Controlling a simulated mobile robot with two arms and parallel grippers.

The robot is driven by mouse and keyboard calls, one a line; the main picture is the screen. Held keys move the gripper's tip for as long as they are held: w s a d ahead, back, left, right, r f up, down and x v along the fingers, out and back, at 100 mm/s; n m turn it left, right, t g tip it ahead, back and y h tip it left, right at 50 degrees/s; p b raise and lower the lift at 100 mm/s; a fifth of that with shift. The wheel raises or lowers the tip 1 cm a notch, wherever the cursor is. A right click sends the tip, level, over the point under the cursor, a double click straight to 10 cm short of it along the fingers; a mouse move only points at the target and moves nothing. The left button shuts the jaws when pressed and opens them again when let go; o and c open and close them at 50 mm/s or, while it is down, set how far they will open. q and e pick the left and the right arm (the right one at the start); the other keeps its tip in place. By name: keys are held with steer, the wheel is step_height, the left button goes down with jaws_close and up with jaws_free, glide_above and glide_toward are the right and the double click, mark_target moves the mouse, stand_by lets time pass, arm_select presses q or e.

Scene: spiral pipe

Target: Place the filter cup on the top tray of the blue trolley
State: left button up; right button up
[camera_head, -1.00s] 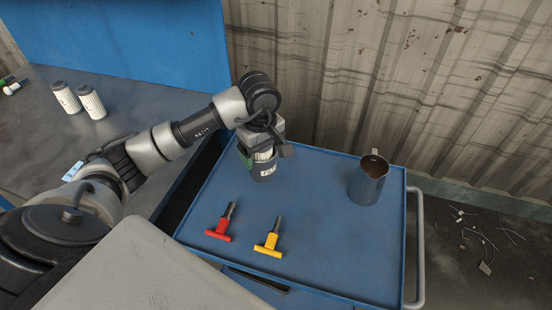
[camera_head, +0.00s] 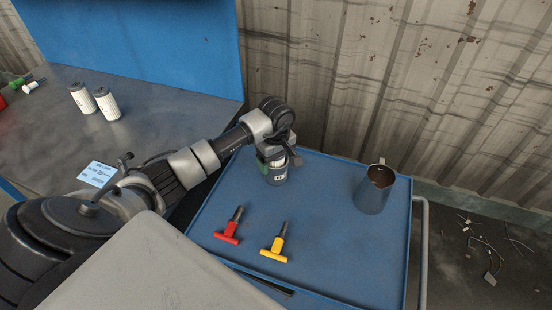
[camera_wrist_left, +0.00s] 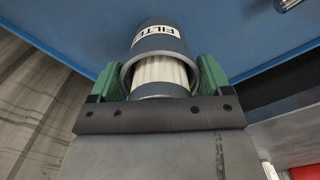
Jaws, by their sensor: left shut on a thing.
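The filter cup (camera_head: 275,176) is a grey cup with a white label and a white pleated filter inside. It is at the back left of the top tray (camera_head: 320,225) of the blue trolley. My left gripper (camera_head: 272,160) is shut on it from above. In the left wrist view the cup (camera_wrist_left: 158,42) sits between the green finger pads of my left gripper (camera_wrist_left: 157,78), with the blue tray behind it. I cannot tell whether its base touches the tray. My right gripper is not in view.
A grey metal cylinder (camera_head: 373,190) stands at the tray's right. A red T-handled tool (camera_head: 229,230) and a yellow one (camera_head: 276,247) lie at the front left. White filters (camera_head: 107,103) stand on the grey workbench (camera_head: 150,95). The tray's middle is clear.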

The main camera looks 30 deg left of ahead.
arm_select(q)
steer(key=o, duration=1)
steer(key=shift+f, duration=0.1)
steer(key=shift+r, duration=0.55)
step_height(320, 180, up, 11)
steer(key=b, duration=0.2)
steer(key=shift+r+b, duration=0.1)
steer(key=shift+b, duration=0.25)
